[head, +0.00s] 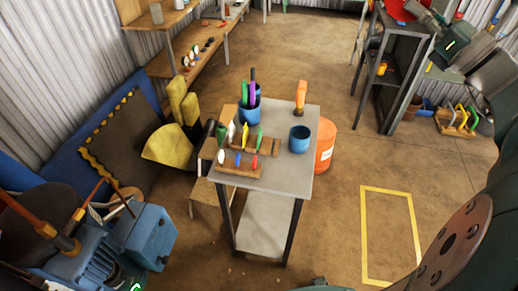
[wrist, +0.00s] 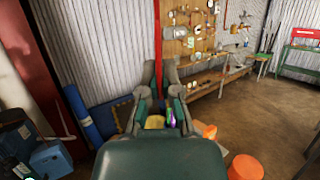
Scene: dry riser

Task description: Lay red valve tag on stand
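A small red piece (head: 254,162), which looks like the red valve tag, stands upright in the front wooden rack (head: 238,172), at the right of a blue and a white piece. The rack is on the grey-topped stand (head: 285,178) in the middle of the head view. My gripper (wrist: 160,88) shows in the wrist view with its fingers apart and nothing visibly held. It points over the stand toward the wall. The red piece cannot be made out in the wrist view.
A second rack (head: 268,146), a blue cup of coloured sticks (head: 249,110), a blue mug (head: 299,139) and an orange-topped tool (head: 301,97) crowd the stand's top. An orange bucket (head: 325,145) is right of it. Blue machinery (head: 150,238) stands front left. Bare top remains at the front right.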

